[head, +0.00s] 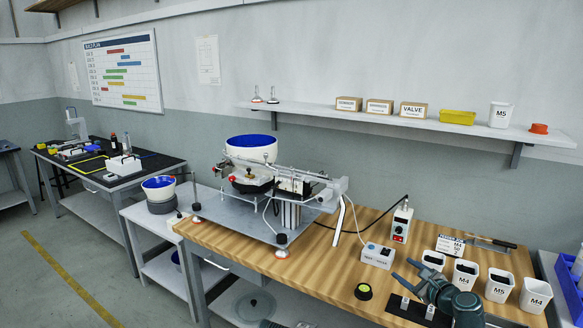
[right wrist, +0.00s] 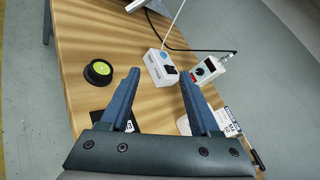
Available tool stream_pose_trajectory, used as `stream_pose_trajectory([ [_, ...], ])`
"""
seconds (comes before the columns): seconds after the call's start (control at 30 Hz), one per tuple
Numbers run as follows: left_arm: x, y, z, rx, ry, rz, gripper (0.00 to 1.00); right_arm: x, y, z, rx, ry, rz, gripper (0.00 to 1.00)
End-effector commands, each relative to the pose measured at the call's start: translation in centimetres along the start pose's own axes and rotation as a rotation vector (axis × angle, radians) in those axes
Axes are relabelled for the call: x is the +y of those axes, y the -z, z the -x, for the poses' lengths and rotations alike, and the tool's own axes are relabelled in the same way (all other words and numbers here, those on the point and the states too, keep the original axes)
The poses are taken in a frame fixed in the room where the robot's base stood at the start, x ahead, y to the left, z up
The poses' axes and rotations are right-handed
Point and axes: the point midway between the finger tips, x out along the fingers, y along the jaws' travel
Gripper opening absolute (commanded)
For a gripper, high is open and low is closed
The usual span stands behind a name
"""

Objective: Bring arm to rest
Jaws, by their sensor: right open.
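My right gripper (head: 404,271) is at the front right of the wooden bench (head: 330,262). It is open and empty, above the bench top beside the small screw bins. In the right wrist view its two blue fingers (right wrist: 160,73) stand well apart, with nothing between them. They point over the bench toward a white control box (right wrist: 160,66) and a power unit (right wrist: 206,70). My left gripper is not in view.
White bins (head: 499,286) stand right of my right gripper. A black mat (head: 397,309) lies below it. A round black-and-green item (head: 363,291) is to its left. The gantry with its feeder bowl (head: 250,147) stands farther left. Bare wood lies between.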

Motion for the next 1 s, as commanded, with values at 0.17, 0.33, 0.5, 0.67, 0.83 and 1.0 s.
stream_pose_trajectory([
  [0.17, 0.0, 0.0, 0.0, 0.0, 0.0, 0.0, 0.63, 2.4, -0.7, -0.7, 0.004, -0.063, 0.085, 0.63],
  [0.33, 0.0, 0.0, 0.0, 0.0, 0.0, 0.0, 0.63, 5.2, -1.5, -1.2, 0.007, -0.137, 0.187, 0.63],
  [0.5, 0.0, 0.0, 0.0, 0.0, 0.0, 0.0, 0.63, 9.3, -2.4, -1.8, 0.004, -0.251, 0.342, 0.63],
  [0.67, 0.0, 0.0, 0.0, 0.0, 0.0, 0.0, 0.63, 15.2, -3.4, -1.9, -0.01, -0.414, 0.568, 0.63],
  [0.83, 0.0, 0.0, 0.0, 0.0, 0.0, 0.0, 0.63, 24.6, -4.1, -0.4, -0.07, -0.704, 0.962, 0.63],
  [1.0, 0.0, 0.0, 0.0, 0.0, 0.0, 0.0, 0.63, 33.7, -3.3, 4.2, -0.197, -1.093, 1.469, 0.63],
])
